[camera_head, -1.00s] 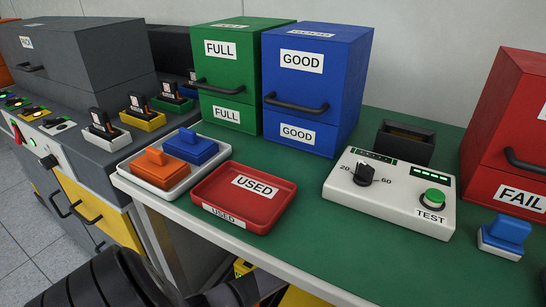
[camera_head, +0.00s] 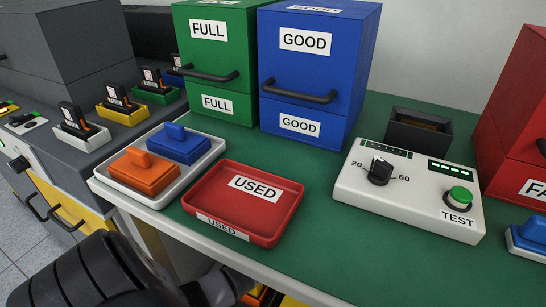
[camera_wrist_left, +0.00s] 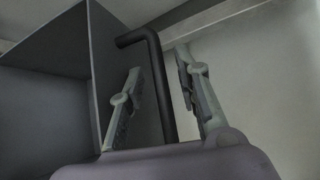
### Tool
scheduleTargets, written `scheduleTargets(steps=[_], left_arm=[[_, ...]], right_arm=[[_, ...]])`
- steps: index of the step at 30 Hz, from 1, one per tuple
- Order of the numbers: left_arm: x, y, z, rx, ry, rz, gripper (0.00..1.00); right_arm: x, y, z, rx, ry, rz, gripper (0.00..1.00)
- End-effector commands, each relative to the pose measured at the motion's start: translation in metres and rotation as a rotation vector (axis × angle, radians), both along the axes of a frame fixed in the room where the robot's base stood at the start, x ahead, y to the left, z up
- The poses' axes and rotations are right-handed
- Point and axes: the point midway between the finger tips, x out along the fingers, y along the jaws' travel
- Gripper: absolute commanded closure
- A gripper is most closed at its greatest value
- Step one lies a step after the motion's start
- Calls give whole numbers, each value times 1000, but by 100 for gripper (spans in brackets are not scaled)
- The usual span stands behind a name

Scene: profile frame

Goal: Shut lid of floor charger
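In the left wrist view, the two fingers of my left gripper (camera_wrist_left: 161,62) are spread apart. A black bent bar handle (camera_wrist_left: 166,98) stands between them, with gaps visible on both sides. A grey panel (camera_wrist_left: 97,60) and a grey box-like interior (camera_wrist_left: 40,110) lie to the left of the handle; I cannot tell for certain that they are the floor charger and its lid. In the head view, my left arm reaches down at the bottom left, and its gripper is hidden below the table. A small yellow and orange part (camera_head: 258,294) shows under the table edge. My right gripper is not in view.
The green table (camera_head: 330,225) holds a red USED tray (camera_head: 225,205), a white tray (camera_head: 103,179) with orange and blue blocks, a tester (camera_head: 410,195), and blue and green cabinets. Its front edge overhangs my left arm. A grey charging bench (camera_head: 50,85) stands left.

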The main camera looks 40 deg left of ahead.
Motion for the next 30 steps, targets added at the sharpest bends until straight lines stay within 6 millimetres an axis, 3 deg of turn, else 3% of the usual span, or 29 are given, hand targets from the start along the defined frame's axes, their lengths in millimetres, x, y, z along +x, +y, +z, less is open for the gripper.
scheduleTargets(steps=[15,30], left_arm=[[0,0,0,0,0,0,100],[0,0,-1,-2,0,1,100]], right_arm=[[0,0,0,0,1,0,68],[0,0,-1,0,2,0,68]])
